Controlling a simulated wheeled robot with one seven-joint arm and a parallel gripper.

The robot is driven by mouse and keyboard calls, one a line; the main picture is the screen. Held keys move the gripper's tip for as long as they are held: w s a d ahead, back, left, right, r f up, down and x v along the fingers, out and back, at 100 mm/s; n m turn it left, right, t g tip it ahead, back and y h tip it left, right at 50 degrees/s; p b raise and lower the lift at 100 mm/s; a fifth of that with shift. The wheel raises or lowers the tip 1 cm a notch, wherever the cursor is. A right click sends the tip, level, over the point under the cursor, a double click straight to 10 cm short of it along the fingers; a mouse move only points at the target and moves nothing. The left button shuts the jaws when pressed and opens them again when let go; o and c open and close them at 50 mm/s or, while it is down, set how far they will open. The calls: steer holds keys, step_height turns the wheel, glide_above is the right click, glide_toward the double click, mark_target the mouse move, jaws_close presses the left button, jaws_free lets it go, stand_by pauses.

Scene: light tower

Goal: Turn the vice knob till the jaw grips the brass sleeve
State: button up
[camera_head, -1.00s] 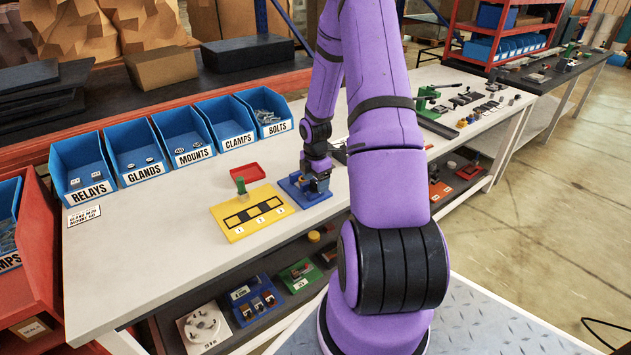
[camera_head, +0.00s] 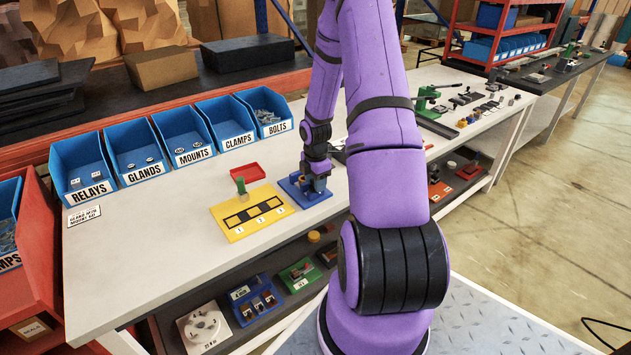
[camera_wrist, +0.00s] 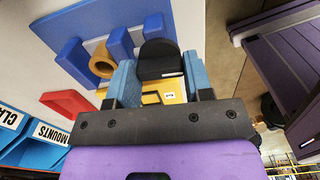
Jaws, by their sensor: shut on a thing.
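The blue vice (camera_head: 293,190) stands on the white bench, right of a yellow numbered board. In the wrist view its blue base plate (camera_wrist: 85,22) carries upright blue blocks, with a blue jaw (camera_wrist: 121,44) near the brass sleeve (camera_wrist: 102,66). The sleeve is a ring lying between that jaw and a blue block (camera_wrist: 72,52). I cannot tell whether the jaw touches it. My gripper (camera_wrist: 160,72) is shut on the black vice knob (camera_wrist: 160,57), one light-blue finger on each side. In the head view, my gripper (camera_head: 317,184) hides part of the vice.
The yellow board (camera_head: 236,233) with a green upright piece and a red tray (camera_head: 247,173) are left of the vice. Labelled blue bins (camera_head: 186,140) line the back of the bench. Bare bench top lies at front left. A green tool (camera_head: 425,98) stands farther right.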

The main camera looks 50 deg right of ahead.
steer(key=m, duration=0.7)
steer(key=shift+m, duration=0.3)
steer(key=m, duration=1.4)
steer(key=shift+m, duration=0.3)
steer(key=m, duration=0.3)
steer(key=shift+m, duration=2.2)
